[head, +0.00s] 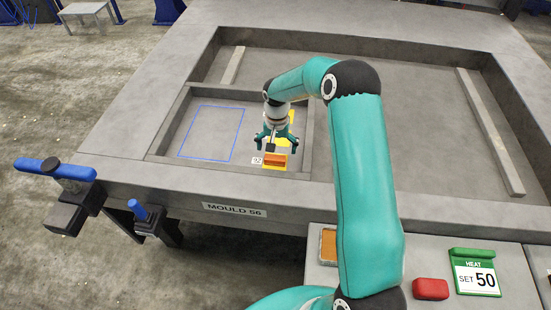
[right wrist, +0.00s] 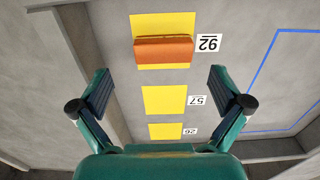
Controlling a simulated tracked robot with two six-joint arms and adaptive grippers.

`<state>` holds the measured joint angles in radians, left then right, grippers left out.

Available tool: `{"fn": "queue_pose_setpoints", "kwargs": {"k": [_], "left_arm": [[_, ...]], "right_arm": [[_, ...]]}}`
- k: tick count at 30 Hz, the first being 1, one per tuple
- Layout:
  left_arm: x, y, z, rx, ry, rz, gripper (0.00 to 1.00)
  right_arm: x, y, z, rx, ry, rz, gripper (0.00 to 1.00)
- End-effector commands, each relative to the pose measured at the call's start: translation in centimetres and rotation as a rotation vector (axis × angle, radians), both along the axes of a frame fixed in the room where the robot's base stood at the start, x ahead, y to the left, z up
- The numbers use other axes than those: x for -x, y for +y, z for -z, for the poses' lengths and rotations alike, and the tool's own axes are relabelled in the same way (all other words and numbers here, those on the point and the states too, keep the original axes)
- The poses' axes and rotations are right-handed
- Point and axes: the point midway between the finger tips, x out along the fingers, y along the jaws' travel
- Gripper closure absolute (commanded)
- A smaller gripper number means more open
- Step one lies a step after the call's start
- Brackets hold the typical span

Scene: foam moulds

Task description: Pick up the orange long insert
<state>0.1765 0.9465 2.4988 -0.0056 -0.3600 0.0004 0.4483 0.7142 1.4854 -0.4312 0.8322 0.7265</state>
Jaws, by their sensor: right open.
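The orange long insert (head: 275,161) lies in the small left compartment of the mould, near its front wall. In the right wrist view the insert (right wrist: 164,50) lies across a yellow patch (right wrist: 165,23) beside a label reading 92. My right gripper (head: 277,147) is over this compartment, just above the insert in the picture. In the right wrist view its fingers (right wrist: 160,82) are wide apart with nothing between them, and the insert shows beyond the fingertips. I cannot tell the exact height gap. My left gripper is not in view.
Two empty yellow patches, labelled 57 (right wrist: 165,100) and 26 (right wrist: 165,131), lie in line with the insert. A blue outline (head: 211,133) marks bare floor to the left. Compartment walls (head: 308,140) rise close by. A red block (head: 430,289) and a HEAT sign (head: 475,275) are front right.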

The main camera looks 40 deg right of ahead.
Motion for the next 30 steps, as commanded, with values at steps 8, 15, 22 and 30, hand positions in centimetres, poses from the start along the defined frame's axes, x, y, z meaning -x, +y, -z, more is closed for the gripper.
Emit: {"fn": "queue_pose_setpoints", "kwargs": {"k": [8,15,22,30], "left_arm": [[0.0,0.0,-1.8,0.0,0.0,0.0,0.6],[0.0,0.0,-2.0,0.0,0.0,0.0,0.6],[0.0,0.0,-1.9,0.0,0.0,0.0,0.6],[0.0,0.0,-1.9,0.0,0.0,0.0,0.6]], "right_arm": [[-0.2,0.5,3.0,-0.003,0.005,-0.002,0.0],[-0.3,0.4,5.1,-0.001,0.0,-0.002,0.0],[-0.3,0.5,5.2,-0.001,0.0,-0.003,0.08],[-0.4,0.5,5.1,-0.001,0.0,-0.003,0.53]]}}
